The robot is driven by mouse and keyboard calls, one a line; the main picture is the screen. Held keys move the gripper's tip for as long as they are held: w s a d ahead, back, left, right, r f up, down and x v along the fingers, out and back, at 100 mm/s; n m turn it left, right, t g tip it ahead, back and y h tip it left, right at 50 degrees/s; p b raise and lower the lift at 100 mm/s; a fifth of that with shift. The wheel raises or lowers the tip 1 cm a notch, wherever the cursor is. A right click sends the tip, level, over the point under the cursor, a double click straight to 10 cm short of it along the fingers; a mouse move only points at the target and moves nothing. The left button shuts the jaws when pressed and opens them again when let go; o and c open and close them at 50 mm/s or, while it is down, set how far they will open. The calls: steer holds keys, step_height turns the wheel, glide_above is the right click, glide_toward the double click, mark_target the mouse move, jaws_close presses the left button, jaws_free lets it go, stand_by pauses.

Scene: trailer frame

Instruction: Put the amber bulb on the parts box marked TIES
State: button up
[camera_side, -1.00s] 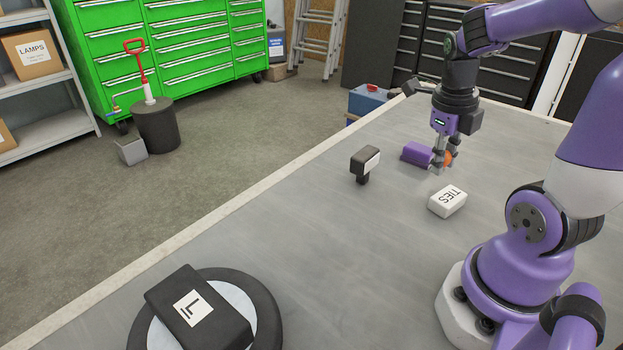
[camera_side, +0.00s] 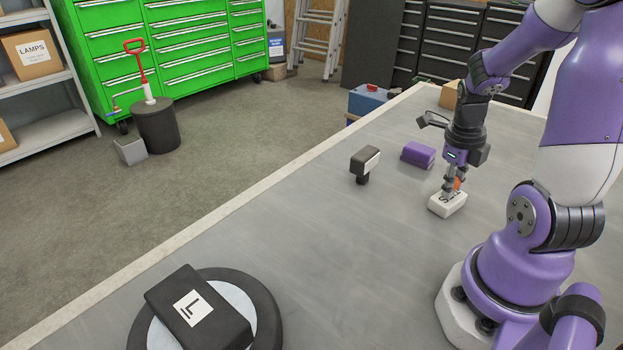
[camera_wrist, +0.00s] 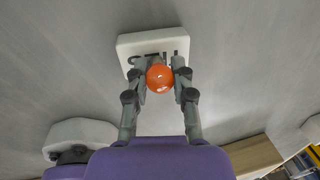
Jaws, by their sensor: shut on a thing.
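The amber bulb (camera_wrist: 160,78) is an orange ball between the fingers of my gripper (camera_wrist: 160,72) in the wrist view. It shows as a small orange patch in the side view (camera_side: 457,184). My gripper (camera_side: 451,190) is shut on the bulb. The white TIES box (camera_side: 447,207) lies on the table directly beneath the gripper, and its lettering is partly hidden by the fingers. In the wrist view the box (camera_wrist: 128,44) lies behind the bulb. I cannot tell whether the bulb touches the box.
A purple block (camera_side: 418,154) lies behind and left of the TIES box. A dark upright piece with a white label (camera_side: 365,164) stands farther left. The table between is clear.

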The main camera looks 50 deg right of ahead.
steer(key=o, duration=0.7)
steer(key=shift+o, duration=0.2)
step_height(320, 180, up, 11)
steer(key=a, duration=0.2)
steer(key=w+a+r+m+t+y, duration=0.1)
steer(key=w+a+m+t, duration=0.2)
steer(key=a+m, duration=0.6)
steer(key=w+a+r+m+t, duration=0.1)
steer(key=w+a+m+t, duration=0.2)
steer(key=a+m, duration=0.6)
steer(key=shift+w+r+m+y, duration=0.15)
steer(key=shift+r+m+y, duration=0.25)
steer(key=shift+m, duration=7.1)
